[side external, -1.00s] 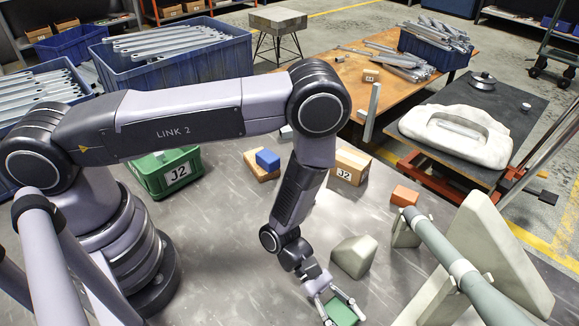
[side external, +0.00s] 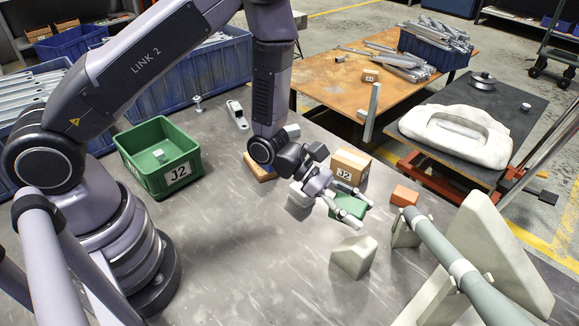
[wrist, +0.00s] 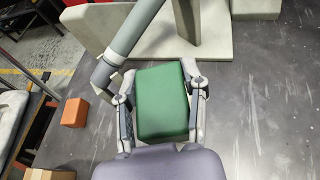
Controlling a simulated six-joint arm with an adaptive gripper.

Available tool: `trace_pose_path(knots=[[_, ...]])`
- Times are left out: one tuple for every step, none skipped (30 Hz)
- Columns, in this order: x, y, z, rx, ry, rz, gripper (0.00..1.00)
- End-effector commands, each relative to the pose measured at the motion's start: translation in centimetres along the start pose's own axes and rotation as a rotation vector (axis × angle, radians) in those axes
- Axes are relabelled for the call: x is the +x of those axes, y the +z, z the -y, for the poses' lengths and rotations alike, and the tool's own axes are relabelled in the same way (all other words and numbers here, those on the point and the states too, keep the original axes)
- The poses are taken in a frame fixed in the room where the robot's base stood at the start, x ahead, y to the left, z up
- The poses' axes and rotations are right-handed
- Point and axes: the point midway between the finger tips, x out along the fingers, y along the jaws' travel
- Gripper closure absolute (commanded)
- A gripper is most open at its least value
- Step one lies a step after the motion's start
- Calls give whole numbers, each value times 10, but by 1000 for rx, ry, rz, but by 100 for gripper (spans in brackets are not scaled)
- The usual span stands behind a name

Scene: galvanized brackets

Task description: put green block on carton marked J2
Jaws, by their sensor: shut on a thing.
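The green block (side external: 348,206) is held between the fingers of my gripper (side external: 346,202), in the air in front of the carton marked J2 (side external: 350,167). In the wrist view the green block (wrist: 162,102) fills the space between the two fingers of my gripper (wrist: 161,108), which are shut on its sides. The carton is a small brown box with a white J2 label on its front, standing on the grey table. In the wrist view a brown box edge (wrist: 48,174) shows at the bottom left.
A green bin (side external: 160,183) also marked J2 stands left, with a small pale thing inside. An orange block (side external: 404,196) lies right of the carton. A pale wedge (side external: 353,257) and a pipe on pale supports (side external: 440,250) stand nearer. The front middle table is clear.

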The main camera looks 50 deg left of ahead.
Motion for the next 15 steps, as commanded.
trace_pose_path(knots=[[-20, 2, -26, -24, 69, 1, 98], [-31, 2, -39, -39, 105, 2, 98], [-46, 2, -55, -59, 152, 2, 98], [-58, 2, -66, -73, 185, 1, 98], [-69, 1, -76, -87, 217, 1, 98], [-83, 0, -88, -103, 257, 0, 98], [-93, 0, -96, -114, 285, 1, 98], [-103, -1, -104, -126, 311, 1, 98], [-115, -1, -112, -139, 342, 1, 98], [-123, -2, -118, -148, 362, 0, 98], [-130, -3, -122, -155, 380, 0, 98], [-138, -4, -127, -164, 400, 0, 98], [-143, -4, -130, -170, 413, 0, 98], [-147, -4, -132, -175, 423, 0, 98], [-151, -5, -135, -179, 433, 1, 98]])
